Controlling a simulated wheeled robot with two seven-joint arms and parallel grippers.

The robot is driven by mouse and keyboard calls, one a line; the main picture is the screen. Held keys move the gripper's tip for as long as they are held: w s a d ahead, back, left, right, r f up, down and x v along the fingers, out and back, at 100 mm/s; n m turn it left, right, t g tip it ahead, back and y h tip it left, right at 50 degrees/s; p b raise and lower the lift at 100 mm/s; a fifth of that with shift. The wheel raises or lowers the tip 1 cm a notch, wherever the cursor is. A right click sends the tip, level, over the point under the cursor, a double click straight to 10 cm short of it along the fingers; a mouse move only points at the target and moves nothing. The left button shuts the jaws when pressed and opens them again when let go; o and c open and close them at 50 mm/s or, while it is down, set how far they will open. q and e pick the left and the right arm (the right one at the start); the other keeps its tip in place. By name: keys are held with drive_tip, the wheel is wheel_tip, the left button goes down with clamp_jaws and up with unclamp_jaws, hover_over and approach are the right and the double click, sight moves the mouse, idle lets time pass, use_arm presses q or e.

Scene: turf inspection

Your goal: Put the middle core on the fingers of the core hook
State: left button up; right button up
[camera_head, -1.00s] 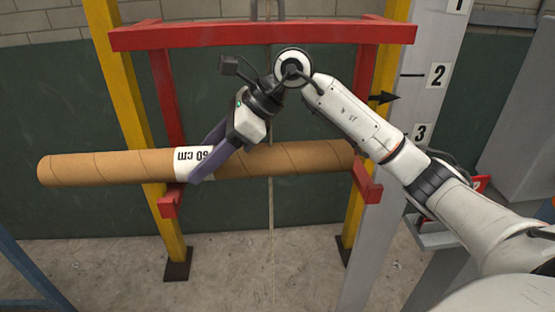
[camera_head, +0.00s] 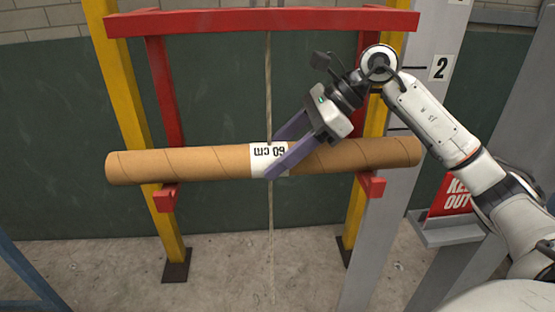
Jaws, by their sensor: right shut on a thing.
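The core is a long brown cardboard tube (camera_head: 200,162) with a white label reading "60 cm" upside down. My right gripper (camera_head: 276,157) is shut on it at the label, near the tube's middle. The core hook is a red frame with a top bar (camera_head: 260,21), two uprights and two short fingers. The tube lies nearly level, in front of both uprights, its ends reaching past them. The left finger (camera_head: 165,198) and right finger (camera_head: 371,185) show just below the tube. I cannot tell whether the tube touches them. My left gripper is not in view.
Yellow posts (camera_head: 131,120) stand behind the hook at both sides. A rope (camera_head: 270,225) hangs down the middle. A grey numbered post (camera_head: 405,200) and a tray (camera_head: 447,232) with a red "KEEP OUT" sign (camera_head: 452,198) are at right. The concrete floor below is clear.

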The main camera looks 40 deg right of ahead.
sight(349, 143)
drive_tip(key=shift+r, duration=0.15)
drive_tip(key=o, duration=1.7)
drive_tip(key=s+d+b, duration=0.1)
drive_tip(key=d, duration=0.1)
drive_tip(key=s+d+b, duration=0.2)
drive_tip(key=d, duration=0.1)
drive_tip(key=s+d+b, duration=0.2)
drive_tip(key=d, duration=0.1)
drive_tip(key=shift+s, duration=0.1)
drive_tip(key=shift+s+d+r+b, duration=0.15)
drive_tip(key=shift+s+d+b, duration=0.5)
drive_tip(key=shift+d, duration=0.2)
drive_tip(key=shift+s+d+r, duration=0.2)
drive_tip(key=shift+s+d, duration=0.1)
drive_tip(key=shift+d, duration=0.2)
